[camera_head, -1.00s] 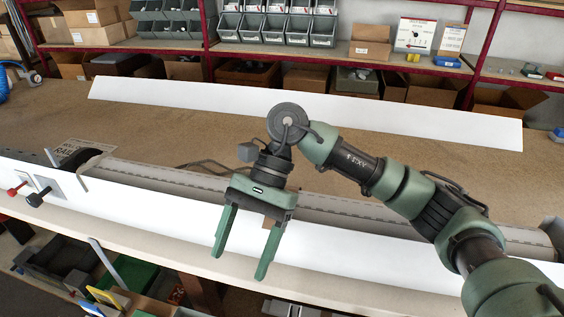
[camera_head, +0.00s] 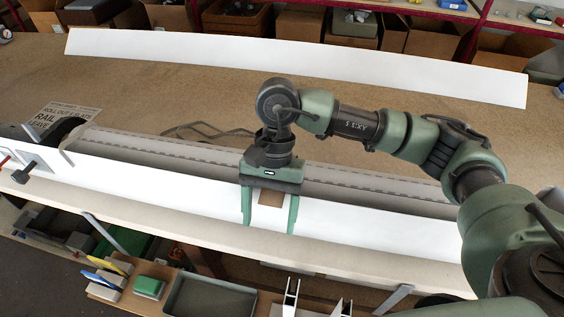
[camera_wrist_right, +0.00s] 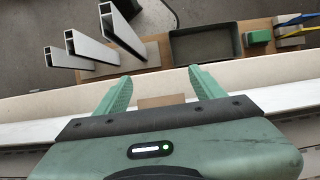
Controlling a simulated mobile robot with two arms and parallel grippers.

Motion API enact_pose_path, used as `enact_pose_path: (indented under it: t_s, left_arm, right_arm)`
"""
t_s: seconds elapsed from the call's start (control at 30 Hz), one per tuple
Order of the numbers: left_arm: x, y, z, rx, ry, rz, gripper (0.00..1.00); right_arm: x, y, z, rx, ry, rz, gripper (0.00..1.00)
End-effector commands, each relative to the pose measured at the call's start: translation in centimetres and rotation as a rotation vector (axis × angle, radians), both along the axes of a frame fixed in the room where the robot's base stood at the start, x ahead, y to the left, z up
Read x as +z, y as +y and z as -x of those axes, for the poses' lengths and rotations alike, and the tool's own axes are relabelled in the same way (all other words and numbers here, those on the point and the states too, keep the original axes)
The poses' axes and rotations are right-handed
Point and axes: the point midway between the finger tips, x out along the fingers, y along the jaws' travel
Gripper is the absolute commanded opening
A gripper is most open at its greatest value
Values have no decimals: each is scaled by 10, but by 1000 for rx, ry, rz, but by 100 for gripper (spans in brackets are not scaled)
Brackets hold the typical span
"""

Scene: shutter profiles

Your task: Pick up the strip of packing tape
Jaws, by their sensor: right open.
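The strip of packing tape (camera_head: 271,198) is a small brown patch on the long white profile (camera_head: 345,219) along the front of the bench. My right gripper (camera_head: 269,226) is open, pointing down, with one finger on each side of the tape in the head view. In the right wrist view the tape (camera_wrist_right: 160,101) shows between the open fingers (camera_wrist_right: 160,78), partly hidden by the gripper body. I cannot tell whether the fingers touch the tape or the profile. My left gripper is not in view.
A second white profile (camera_head: 290,60) lies at the back of the bench. A printed sign (camera_head: 68,120) lies at the left. Below the front edge are a grey tray (camera_head: 210,300), a green block (camera_head: 149,287) and cut profile pieces (camera_wrist_right: 90,48).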

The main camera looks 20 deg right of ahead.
Motion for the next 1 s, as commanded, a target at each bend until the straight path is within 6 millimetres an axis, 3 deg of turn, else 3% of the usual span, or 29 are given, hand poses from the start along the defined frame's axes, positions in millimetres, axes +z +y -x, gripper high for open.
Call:
enact_pose_path:
  t_s: [0.23, 0.27, 0.47, 0.5, 0.77, 1.0]
  left_arm:
    - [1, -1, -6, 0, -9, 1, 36]
    - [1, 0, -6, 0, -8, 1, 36]
    - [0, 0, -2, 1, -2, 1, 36]
    - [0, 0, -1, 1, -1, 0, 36]
    - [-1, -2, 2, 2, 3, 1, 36]
    - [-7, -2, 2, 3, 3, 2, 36]
  right_arm:
    - [-3, 1, 1, 0, 1, -1, 69]
    - [-3, 1, 1, 0, 1, -1, 64]
    - [-2, 1, 1, 0, 1, -1, 8]
    - [-2, 1, 1, 0, 1, -1, 6]
    - [-1, 1, 0, 0, -1, -1, 6]
    - [18, 1, 0, 0, -3, -1, 6]
